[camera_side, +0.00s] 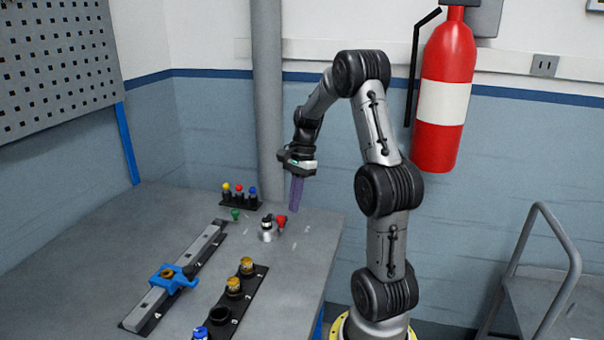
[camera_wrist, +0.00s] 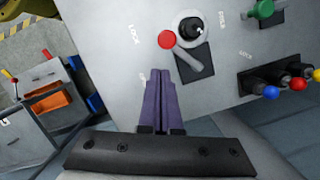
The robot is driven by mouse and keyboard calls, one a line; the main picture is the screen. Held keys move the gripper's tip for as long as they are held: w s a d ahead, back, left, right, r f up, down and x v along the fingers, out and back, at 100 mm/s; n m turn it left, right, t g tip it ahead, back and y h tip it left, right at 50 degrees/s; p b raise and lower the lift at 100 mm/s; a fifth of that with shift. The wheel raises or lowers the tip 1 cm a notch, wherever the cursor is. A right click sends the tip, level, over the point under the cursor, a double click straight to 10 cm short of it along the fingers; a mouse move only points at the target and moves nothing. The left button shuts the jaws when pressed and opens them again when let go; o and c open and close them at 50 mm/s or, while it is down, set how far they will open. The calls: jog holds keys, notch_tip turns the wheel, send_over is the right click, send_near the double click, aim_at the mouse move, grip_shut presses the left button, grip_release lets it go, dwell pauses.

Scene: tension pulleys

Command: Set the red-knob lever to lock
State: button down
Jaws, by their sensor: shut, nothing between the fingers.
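The red-knob lever has a round red knob (camera_side: 281,220) on a short grey arm, beside a silver round post with a black top (camera_side: 267,230). In the wrist view its red knob (camera_wrist: 166,40) lies just beyond my fingertips, and its grey arm (camera_wrist: 187,56) slants over a black plate. A printed LOCK mark (camera_wrist: 133,34) is left of the knob. My gripper (camera_side: 294,209), with purple fingers, is shut and empty, pointing down above and slightly right of the knob. It also shows in the wrist view (camera_wrist: 161,84). I cannot tell if the fingers touch the knob.
A green knob (camera_side: 236,213) is left of the lever. A black rack with yellow, red and blue knobs (camera_side: 239,193) stands behind. A rail with a blue clamp (camera_side: 172,279) and a black strip with amber-topped parts (camera_side: 247,266) lie in front. The table's right edge is close.

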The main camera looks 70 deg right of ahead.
jog(key=shift+s+d+r, duration=0.1)
jog(key=shift+s+d, duration=0.15)
jog(key=shift+d, duration=0.25)
jog(key=shift+s+d+r, duration=0.1)
jog(key=shift+s+d, duration=0.15)
jog(key=shift+d, duration=0.25)
jog(key=v, duration=0.9)
jog(key=shift+r, duration=0.4)
jog(key=shift+a, duration=0.2)
